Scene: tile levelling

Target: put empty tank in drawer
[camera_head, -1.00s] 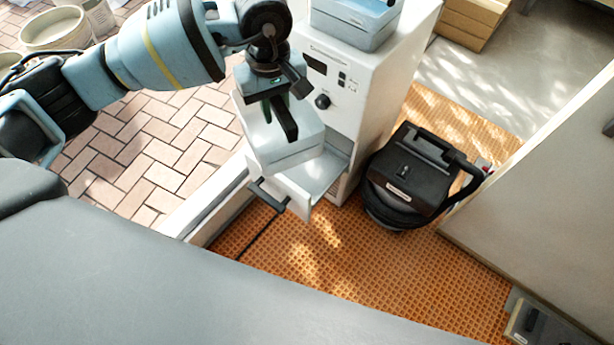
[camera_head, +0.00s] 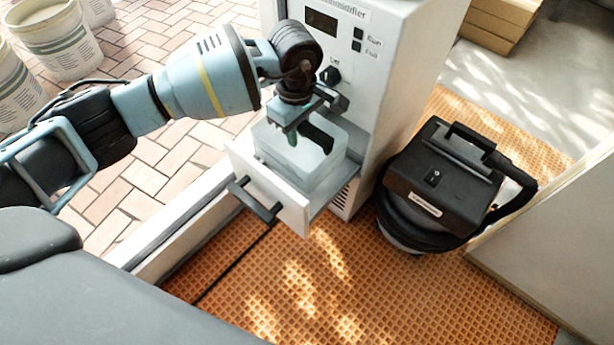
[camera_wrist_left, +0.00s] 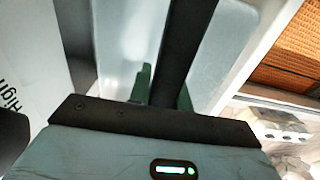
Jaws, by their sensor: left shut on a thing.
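The tank (camera_head: 322,172) is a translucent pale box with a dark handle across its top. It stands upright within the open drawer (camera_head: 270,190) at the lower front of the white dehumidifier (camera_head: 385,60). My left gripper (camera_head: 296,138) is above it, shut on its handle. In the left wrist view the tank (camera_wrist_left: 125,40) shows below the fingers, with the dark handle (camera_wrist_left: 188,45) between them. The gripper hides part of the tank's top. I cannot tell whether the tank touches the drawer's floor. My right gripper is not in view.
A black vacuum (camera_head: 445,185) stands close right of the dehumidifier on the orange grid mat (camera_head: 340,270). The drawer's dark handle (camera_head: 255,200) juts out toward me. Pale buckets (camera_head: 55,45) stand at the far left on brick paving. A pale panel (camera_head: 550,240) bounds the right.

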